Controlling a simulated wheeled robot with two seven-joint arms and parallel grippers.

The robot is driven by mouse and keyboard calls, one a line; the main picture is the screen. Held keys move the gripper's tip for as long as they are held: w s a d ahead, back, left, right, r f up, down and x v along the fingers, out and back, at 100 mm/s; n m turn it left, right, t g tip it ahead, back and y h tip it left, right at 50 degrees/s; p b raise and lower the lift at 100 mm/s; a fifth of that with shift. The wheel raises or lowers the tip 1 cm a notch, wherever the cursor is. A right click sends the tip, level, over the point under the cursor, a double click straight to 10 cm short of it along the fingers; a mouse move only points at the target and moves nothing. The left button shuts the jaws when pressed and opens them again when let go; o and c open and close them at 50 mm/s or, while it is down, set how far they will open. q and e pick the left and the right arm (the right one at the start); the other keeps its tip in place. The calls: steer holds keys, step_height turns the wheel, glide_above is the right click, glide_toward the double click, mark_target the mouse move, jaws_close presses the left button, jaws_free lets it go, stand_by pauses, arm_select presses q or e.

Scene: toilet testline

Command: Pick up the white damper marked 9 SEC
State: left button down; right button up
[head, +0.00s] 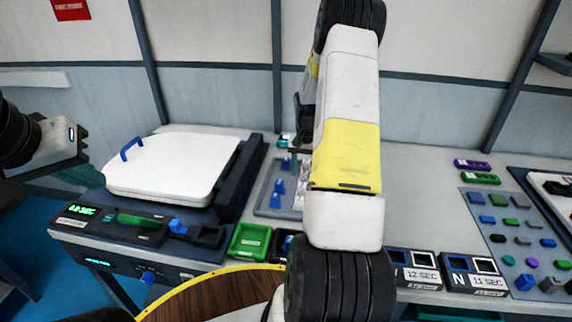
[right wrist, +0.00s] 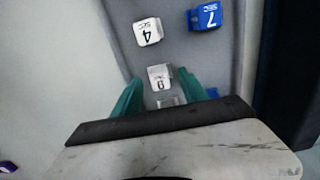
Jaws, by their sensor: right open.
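The white damper (right wrist: 160,75) with a 9-like digit shows upside down in the right wrist view, standing on a grey tray (right wrist: 185,55). My right gripper (right wrist: 160,90) is open, with one teal finger on each side of the damper's near part. I cannot tell whether the fingers touch it. In the head view my right arm hides most of this area; white dampers (head: 299,190) show beside it. My left gripper (head: 82,172) is at the far left, away from the tray, and its jaws are unclear.
A white damper marked 4 (right wrist: 147,31) and a blue one marked 7 (right wrist: 205,16) stand beyond the 9. A white toilet lid (head: 165,168) lies on the test station at left. A green bin (head: 250,242) is in front of the tray. Timing boxes (head: 473,272) stand at right.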

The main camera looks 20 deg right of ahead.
jaws_close()
stand_by(0.3)
